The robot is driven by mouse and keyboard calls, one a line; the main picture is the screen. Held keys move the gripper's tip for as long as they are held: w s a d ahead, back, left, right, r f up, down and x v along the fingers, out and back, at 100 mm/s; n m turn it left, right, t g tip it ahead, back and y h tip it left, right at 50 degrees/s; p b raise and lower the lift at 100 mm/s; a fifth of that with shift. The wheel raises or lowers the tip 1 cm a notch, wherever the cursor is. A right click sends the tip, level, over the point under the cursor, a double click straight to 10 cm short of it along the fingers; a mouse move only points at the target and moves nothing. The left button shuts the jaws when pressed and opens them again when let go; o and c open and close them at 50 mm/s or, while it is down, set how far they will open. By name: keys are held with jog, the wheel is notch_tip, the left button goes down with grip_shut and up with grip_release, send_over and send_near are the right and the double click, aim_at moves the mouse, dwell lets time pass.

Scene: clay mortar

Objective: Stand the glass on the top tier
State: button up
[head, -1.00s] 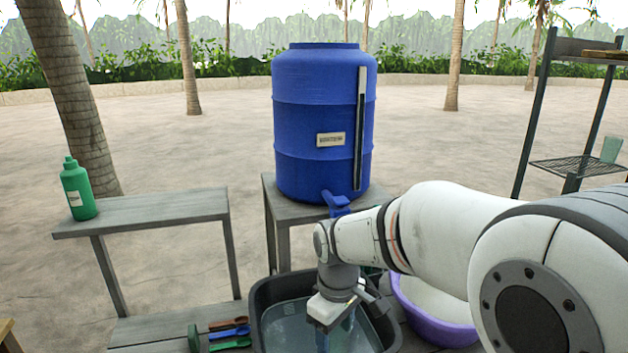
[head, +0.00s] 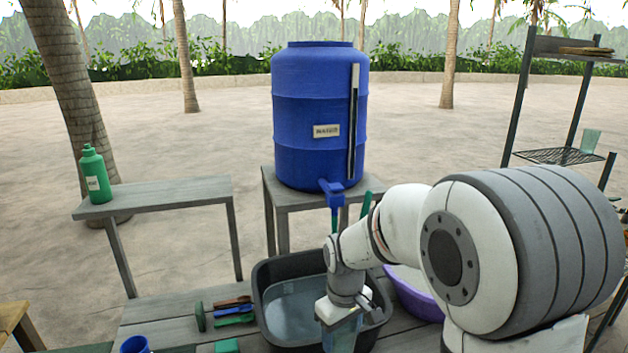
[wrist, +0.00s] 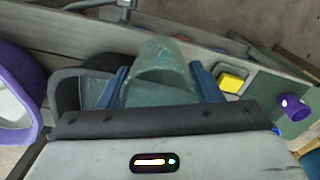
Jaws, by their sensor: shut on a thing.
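My gripper (wrist: 161,88) is shut on a translucent greenish glass (wrist: 160,65), which sits between its two blue fingers in the wrist view. In the head view my gripper (head: 340,312) is low, over the front right of the black tub (head: 262,300), and the glass (head: 340,338) hangs below it, partly hidden. A dark metal rack (head: 514,100) stands at the far right. Its top tier (head: 548,46) carries a flat brown item. Another translucent glass (head: 590,140) stands on the mesh tier (head: 560,155) below.
A blue water barrel (head: 318,115) with a tap stands on a stool behind the tub. A purple basin (head: 415,300) is right of the tub. Brushes and spoons (head: 232,310) and a blue mug (head: 133,345) are at left. A green bottle (head: 97,175) stands on a grey bench.

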jog(key=w+d+f+m, duration=0.2)
jog(key=d+f+m, duration=0.1)
jog(key=f, duration=0.5)
jog(key=w+d+f+m, duration=0.3)
jog(key=d+f+m, duration=0.1)
jog(key=f, duration=0.4)
jog(key=shift+w+d+f, duration=0.3)
jog(key=shift+w+d, duration=0.05)
jog(key=shift+d, duration=0.5)
